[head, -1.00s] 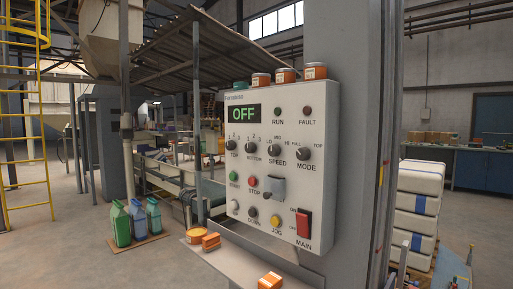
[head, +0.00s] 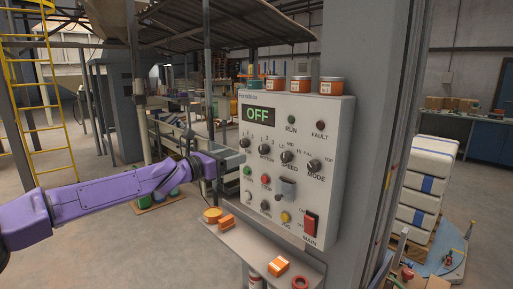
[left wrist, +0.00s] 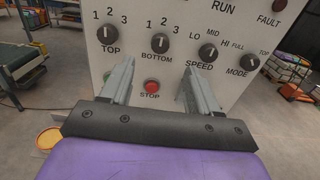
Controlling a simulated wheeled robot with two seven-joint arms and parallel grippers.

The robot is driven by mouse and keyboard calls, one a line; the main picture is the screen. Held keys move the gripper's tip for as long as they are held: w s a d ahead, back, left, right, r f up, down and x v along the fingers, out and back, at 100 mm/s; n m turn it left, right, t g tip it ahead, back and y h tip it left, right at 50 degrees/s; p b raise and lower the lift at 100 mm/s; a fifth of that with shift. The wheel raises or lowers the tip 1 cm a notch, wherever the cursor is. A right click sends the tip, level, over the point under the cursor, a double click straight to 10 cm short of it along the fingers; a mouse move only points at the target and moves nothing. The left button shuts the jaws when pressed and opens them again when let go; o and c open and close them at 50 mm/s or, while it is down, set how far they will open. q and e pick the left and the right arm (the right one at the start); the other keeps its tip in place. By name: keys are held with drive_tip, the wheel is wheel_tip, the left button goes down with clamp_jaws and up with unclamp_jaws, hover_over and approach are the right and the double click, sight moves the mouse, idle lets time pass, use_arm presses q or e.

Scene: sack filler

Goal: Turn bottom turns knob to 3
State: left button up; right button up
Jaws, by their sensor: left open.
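The BOTTOM knob (head: 264,149) is a dark round knob on the white control panel (head: 330,190), with 1, 2 and 3 printed above it. In the left wrist view the BOTTOM knob (left wrist: 160,42) lies ahead of my fingertips, between them sideways; its pale mark points roughly upward, close to the 2. My left gripper (head: 238,160) is open and empty in front of the panel's left side, and its two spread fingers show in the left wrist view (left wrist: 156,66). It appears apart from the knob. My right gripper is not in view.
The TOP knob (left wrist: 107,34) sits left of BOTTOM; the SPEED knob (left wrist: 208,52) sits right. The red STOP button (left wrist: 152,86) is below. The display (head: 257,114) reads OFF. Orange-labelled jars (head: 300,84) stand on top. A shelf (head: 250,240) juts out below with orange items.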

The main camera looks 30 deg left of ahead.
sight(261, 149)
use_arm(q)
drive_tip(key=x, duration=1.1)
drive_tip(key=shift+s+d+f, duration=0.1)
drive_tip(key=shift+f, duration=0.25)
drive_tip(key=shift+s, duration=0.1)
drive_tip(key=c, duration=1)
